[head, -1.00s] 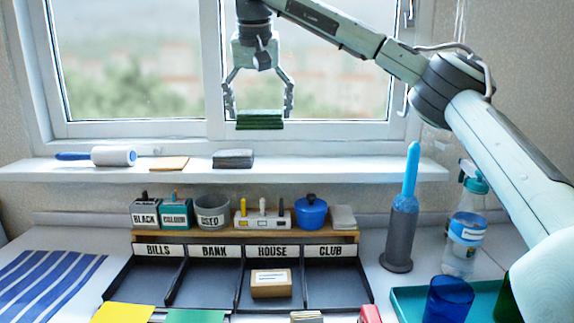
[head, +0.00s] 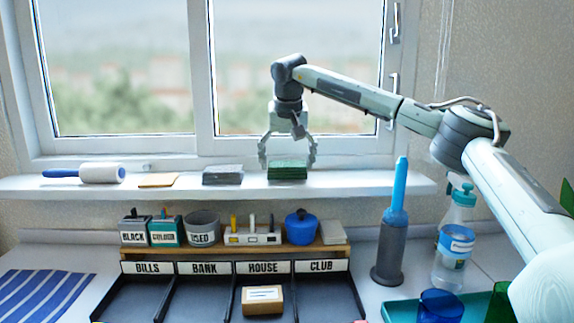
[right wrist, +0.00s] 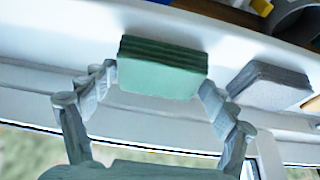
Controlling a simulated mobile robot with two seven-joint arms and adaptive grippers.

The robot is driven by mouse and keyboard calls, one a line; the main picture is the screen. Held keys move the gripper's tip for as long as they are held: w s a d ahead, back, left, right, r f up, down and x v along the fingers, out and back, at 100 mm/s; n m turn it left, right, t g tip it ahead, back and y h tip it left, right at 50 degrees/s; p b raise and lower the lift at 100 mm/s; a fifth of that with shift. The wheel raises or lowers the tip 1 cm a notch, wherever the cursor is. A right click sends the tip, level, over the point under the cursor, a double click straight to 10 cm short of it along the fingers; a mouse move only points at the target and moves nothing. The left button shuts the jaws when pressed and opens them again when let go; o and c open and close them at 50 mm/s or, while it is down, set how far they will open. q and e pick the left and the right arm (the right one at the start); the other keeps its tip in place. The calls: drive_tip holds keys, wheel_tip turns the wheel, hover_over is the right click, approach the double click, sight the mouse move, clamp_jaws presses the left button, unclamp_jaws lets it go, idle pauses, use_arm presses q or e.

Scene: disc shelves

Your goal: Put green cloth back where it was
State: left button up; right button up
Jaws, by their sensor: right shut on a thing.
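The green cloth (head: 287,171) is a folded stack on the white windowsill, to the right of a grey folded cloth (head: 222,175). My right gripper (head: 287,165) is around it from above, shut on its two sides. In the right wrist view the green cloth (right wrist: 162,67) sits between the fingertips, with the grey cloth (right wrist: 268,84) beside it and apart. Whether the green cloth fully rests on the sill is hard to tell, but it appears at sill level. My left gripper is out of view.
Below stand a small rack (head: 235,249) with pots and a labelled tray (head: 190,300). A blue-topped grey cylinder (head: 391,245) and spray bottle (head: 455,245) stand at right. The sill's right end is clear.

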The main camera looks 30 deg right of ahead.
drive_tip(key=shift+f, duration=0.55)
drive_tip(key=o, duration=0.9)
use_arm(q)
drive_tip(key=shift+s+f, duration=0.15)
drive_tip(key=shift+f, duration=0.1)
use_arm(e)
drive_tip(key=shift+s+r, duration=0.1)
drive_tip(key=shift+r, duration=0.4)
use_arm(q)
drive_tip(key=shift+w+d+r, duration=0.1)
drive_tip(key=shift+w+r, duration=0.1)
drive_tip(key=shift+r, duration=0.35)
use_arm(e)
drive_tip(key=shift+v, duration=5.7)
